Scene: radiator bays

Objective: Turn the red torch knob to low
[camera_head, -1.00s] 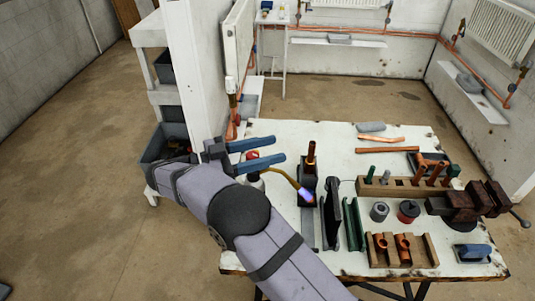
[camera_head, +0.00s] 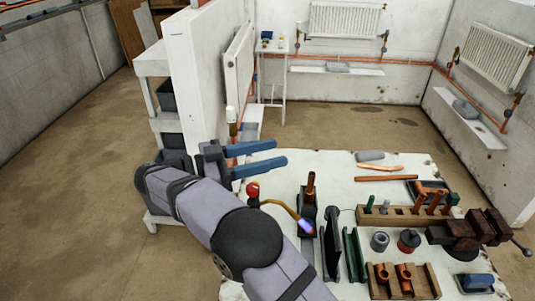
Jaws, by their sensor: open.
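The red torch knob (camera_head: 253,189) sits on top of the torch, just below my gripper in the picture. A brass torch tube (camera_head: 283,206) curves right from it to a blue flame (camera_head: 305,226) at the tip. The torch's body below the knob is mostly hidden behind my arm. My gripper (camera_head: 281,154) is open and empty, with its two blue fingers pointing right above and beyond the knob. It appears apart from the knob. The knob's setting cannot be read.
An upright copper pipe (camera_head: 311,185) stands in a dark holder by the flame. Dark and green upright plates (camera_head: 352,255), a wooden rack (camera_head: 404,217) and a vise (camera_head: 470,230) fill the table's right side. A white partition (camera_head: 200,80) stands behind my gripper.

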